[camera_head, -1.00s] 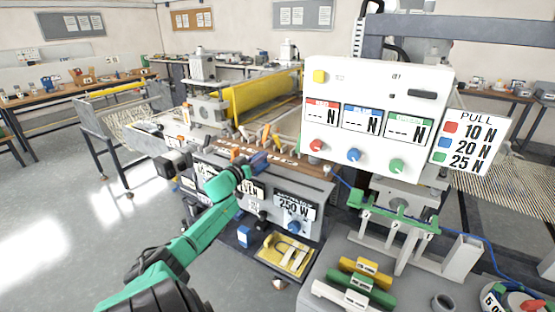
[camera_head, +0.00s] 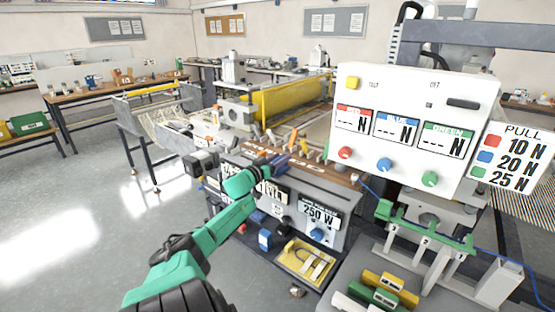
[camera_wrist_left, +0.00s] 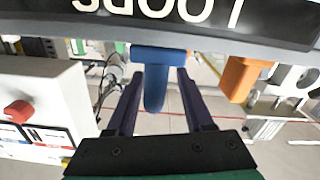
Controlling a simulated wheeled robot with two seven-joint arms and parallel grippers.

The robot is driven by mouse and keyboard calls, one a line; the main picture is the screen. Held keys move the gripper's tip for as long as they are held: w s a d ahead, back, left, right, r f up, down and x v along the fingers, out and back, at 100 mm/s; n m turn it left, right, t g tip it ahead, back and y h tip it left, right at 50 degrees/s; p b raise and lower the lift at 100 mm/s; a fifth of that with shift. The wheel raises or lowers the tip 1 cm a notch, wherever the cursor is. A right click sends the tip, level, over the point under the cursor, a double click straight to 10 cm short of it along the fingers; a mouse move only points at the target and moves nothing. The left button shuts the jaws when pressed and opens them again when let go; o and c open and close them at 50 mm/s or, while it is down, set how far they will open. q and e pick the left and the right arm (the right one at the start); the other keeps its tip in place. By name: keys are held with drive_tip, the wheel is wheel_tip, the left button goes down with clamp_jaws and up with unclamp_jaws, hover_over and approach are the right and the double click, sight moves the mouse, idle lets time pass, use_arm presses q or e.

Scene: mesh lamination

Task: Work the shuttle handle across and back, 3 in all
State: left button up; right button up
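A blue handle (camera_wrist_left: 156,75) on the edge of a dark board with upside-down lettering sits between the two fingers of my left gripper (camera_wrist_left: 160,78) in the left wrist view. The fingers stand apart, with a small gap visible on each side of the handle. An orange handle (camera_wrist_left: 243,78) is to its right. In the head view my left gripper (camera_head: 279,162) is at the wooden-topped front of the machine, near an orange upright handle (camera_head: 293,139). I cannot tell from a label which one is the shuttle handle. My right gripper is out of view.
A white panel (camera_head: 415,110) with red, blue and green knobs stands to the right. A PULL sign (camera_head: 516,157) hangs beside it. Below the machine front lies a yellow tray (camera_head: 306,262). A yellow roller (camera_head: 290,100) is behind. The floor at left is clear.

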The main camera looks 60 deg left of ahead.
use_arm(q)
drive_tip(key=shift+s+d, duration=0.3)
drive_tip(key=v, duration=1.3)
drive_tip(key=shift+s+p, duration=0.4)
drive_tip(key=shift+s, duration=0.05)
